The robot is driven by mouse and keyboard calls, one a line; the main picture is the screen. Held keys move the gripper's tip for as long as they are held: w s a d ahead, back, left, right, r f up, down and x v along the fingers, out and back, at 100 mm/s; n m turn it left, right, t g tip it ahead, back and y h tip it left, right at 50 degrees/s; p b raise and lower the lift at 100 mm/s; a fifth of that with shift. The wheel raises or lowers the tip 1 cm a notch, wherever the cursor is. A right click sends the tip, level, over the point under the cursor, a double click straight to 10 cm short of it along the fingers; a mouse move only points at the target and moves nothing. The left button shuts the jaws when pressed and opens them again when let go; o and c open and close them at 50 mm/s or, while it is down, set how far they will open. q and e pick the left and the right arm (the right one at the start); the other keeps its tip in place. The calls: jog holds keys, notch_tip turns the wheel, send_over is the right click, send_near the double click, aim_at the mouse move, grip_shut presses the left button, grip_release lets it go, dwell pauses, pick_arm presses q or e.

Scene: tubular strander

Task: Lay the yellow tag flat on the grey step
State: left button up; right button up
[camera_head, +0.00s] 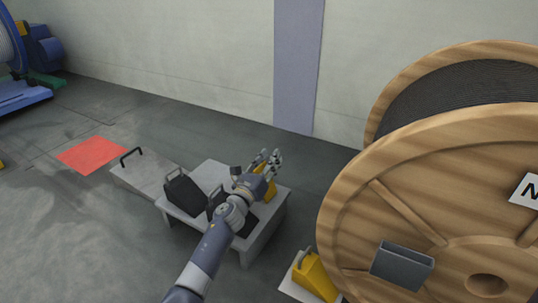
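A yellow piece (270,190) shows beside and partly behind my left gripper (269,158), over the right end of a light grey raised platform (212,172). I cannot tell whether this piece is the tag or whether it touches the platform. My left gripper is above the platform's right end, with its fingers apart and pointing away from me; nothing shows clearly between their tips. A lower grey step (143,176) with a black hoop handle adjoins the platform on the left; its visible top is bare. My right gripper is not in view.
Black cases (184,194) stand on the platform, partly hidden by my arm. A large wooden cable reel (400,200) fills the right, with a grey box (402,264) in front. A yellow wedge (316,275) is beside it. A red floor patch (91,154) lies left; floor there is open.

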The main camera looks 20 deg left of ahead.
pick_arm(q)
notch_tip(320, 180, up, 10)
dwell(0.6)
jog(key=shift+f, duration=0.1)
dwell(0.8)
